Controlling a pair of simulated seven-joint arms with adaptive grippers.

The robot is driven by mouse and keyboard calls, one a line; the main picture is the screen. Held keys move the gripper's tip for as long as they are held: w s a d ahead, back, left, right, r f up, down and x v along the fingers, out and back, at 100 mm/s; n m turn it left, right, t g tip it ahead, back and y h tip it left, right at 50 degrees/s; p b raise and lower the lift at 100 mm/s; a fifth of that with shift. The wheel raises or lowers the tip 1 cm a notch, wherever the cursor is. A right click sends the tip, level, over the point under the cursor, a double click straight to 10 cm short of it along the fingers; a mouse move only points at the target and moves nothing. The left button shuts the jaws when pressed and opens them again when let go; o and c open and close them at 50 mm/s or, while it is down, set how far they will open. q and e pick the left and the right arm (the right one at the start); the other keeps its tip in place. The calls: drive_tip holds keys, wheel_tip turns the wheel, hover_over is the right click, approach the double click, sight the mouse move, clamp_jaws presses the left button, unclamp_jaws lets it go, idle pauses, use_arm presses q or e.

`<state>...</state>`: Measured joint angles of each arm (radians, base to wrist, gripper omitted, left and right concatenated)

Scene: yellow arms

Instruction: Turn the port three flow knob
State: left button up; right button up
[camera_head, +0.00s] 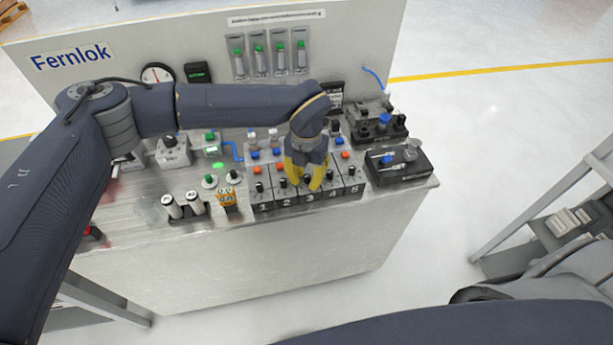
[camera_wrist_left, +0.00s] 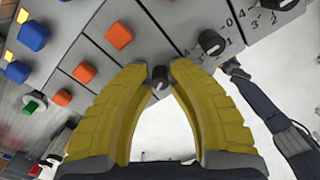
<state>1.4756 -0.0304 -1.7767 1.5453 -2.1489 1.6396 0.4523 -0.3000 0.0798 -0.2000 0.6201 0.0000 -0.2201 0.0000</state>
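The port three flow knob (camera_head: 307,179) is a small black knob on the port block marked 3, in the row numbered 1 to 5 at the front of the bench. My left gripper (camera_head: 305,186) reaches down over it with its yellow fingers apart, one on each side. In the left wrist view, a black knob (camera_wrist_left: 159,79) shows between the two yellow fingertips (camera_wrist_left: 160,70). The fingers look open, with narrow gaps beside the knob; contact is hard to judge. The right gripper is not in view.
Neighbouring black knobs (camera_head: 335,174) stand close on both sides. Orange and blue buttons (camera_head: 279,154) sit behind the row. A dark fixture (camera_head: 400,165) stands to the right, and white cylinders (camera_head: 172,206) to the left. The front panel and floor are clear.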

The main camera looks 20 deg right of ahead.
sight(306, 176)
use_arm(q)
drive_tip(key=o, duration=0.4)
drive_tip(key=shift+w, duration=0.1)
drive_tip(key=shift+d+r, duration=0.1)
wheel_tip(306, 176, up, 12)
idle(0.5)
drive_tip(key=shift+o, duration=0.2)
